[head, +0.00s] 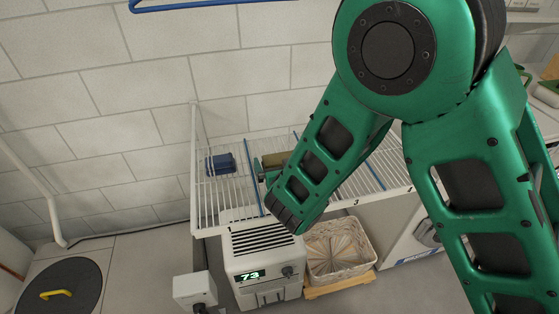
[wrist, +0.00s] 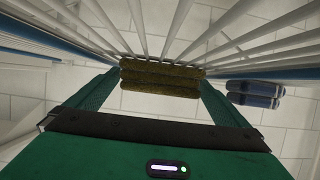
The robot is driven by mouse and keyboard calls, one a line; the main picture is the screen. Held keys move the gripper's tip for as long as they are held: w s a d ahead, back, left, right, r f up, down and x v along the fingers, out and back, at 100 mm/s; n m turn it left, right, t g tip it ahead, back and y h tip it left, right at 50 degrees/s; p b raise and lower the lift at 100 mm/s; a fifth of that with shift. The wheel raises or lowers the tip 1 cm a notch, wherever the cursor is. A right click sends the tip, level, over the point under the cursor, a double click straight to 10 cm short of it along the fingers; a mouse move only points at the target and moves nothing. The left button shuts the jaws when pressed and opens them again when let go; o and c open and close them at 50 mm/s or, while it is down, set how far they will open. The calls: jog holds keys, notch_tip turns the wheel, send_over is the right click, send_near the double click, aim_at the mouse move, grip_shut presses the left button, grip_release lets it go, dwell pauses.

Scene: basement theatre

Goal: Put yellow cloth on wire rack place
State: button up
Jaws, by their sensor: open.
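The yellow cloth (wrist: 160,78), folded in olive-yellow layers, lies between the tips of my gripper (wrist: 161,86) in the wrist view. The green fingers are spread on both sides of it and the jaws are open. In the head view the cloth (head: 275,158) shows only in part behind my arm, over the wire rack (head: 222,205). The rack is white wire, split by blue strips. In the wrist view its wires run close above the cloth. I cannot tell whether the cloth bears fully on them. My arm hides most of the gripper in the head view.
A folded blue cloth (head: 220,164) lies on the rack's left section. Below the rack are a white device reading 73 (head: 262,262) and a wicker basket (head: 340,250). A blue rail (head: 190,5) is at the top. Bare rack shows between the blue cloth and front edge.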

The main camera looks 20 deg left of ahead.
jog(key=v, duration=1.2)
